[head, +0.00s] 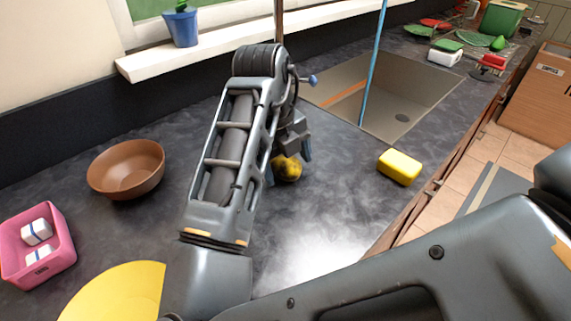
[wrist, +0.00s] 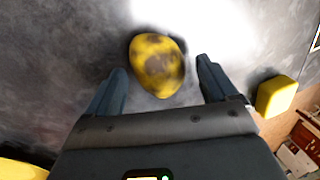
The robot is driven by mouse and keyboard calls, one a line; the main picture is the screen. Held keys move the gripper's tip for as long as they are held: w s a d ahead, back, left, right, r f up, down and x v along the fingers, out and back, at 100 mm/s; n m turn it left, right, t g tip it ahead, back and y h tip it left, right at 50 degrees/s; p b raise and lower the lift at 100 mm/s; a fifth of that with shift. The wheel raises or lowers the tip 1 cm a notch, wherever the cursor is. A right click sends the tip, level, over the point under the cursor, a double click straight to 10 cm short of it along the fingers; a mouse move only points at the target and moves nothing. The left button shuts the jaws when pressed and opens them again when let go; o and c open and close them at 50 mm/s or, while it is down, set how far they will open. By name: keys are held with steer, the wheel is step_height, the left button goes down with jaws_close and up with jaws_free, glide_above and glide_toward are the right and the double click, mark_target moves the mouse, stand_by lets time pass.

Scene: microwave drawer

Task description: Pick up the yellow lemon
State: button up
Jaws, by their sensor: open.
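The yellow lemon (head: 288,168) with dark brown patches lies on the dark countertop, partly hidden by my arm in the head view. It also shows in the wrist view (wrist: 157,65), between and a little beyond my two fingertips. My gripper (wrist: 160,80) is open, with one finger on each side of the lemon and visible gaps between. In the head view my gripper (head: 288,160) points down at the lemon and is partly hidden behind my arm.
A yellow sponge-like block (head: 399,167) lies right of the lemon, near the counter's front edge. A sink (head: 420,85) is behind it. A brown bowl (head: 126,169), a pink bin (head: 38,245) and a yellow round item (head: 115,295) are on the left.

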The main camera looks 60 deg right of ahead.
steer(key=c, duration=1.2)
